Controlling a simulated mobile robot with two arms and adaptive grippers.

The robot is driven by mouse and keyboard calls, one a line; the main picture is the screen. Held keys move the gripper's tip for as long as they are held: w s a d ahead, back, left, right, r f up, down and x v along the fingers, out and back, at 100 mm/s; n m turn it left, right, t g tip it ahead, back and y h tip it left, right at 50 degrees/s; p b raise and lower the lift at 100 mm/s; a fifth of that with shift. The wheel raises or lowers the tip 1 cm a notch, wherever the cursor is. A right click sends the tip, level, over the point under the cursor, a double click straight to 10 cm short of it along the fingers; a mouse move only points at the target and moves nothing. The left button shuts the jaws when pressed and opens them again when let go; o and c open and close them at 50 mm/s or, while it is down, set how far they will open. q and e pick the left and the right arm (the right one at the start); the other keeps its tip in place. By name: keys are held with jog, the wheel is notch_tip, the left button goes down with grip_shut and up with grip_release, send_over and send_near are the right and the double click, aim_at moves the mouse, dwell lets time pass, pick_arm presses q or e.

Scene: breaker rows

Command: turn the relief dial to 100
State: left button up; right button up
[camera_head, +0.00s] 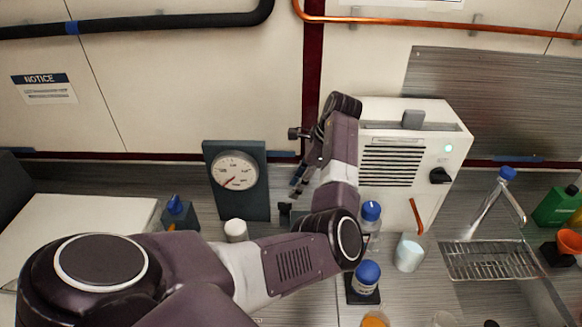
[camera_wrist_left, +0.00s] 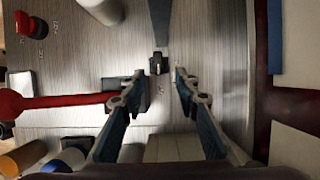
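My left gripper (camera_head: 292,200) reaches down behind the counter's middle, between the round gauge (camera_head: 235,170) and the white slotted box (camera_head: 395,150). In the left wrist view my left gripper (camera_wrist_left: 158,74) has its two fingers spread, with nothing between the pads. A small black knob (camera_wrist_left: 158,63) on the brushed metal surface shows between the fingertips, apparently not touched. Its markings are too small to read, so I cannot tell for sure that it is the relief dial. The gauge's red needle points to the lower left. My right gripper is not in view.
A white cylinder (camera_head: 236,230), blue-capped bottles (camera_head: 366,275) and a pale cup (camera_head: 409,253) stand near my arm. A wire rack (camera_head: 490,260) is at right.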

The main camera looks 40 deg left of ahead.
aim_at(285, 204)
pick_arm(q)
jog(key=p+x, duration=0.1)
jog(key=x, duration=0.5)
jog(key=shift+s+p, duration=0.2)
jog(key=shift+p, duration=0.1)
jog(key=shift+s+a+f, duration=0.1)
jog(key=shift+a+f, duration=0.05)
jog(key=shift+f, duration=0.35)
jog(key=shift+c, duration=0.3)
grip_shut()
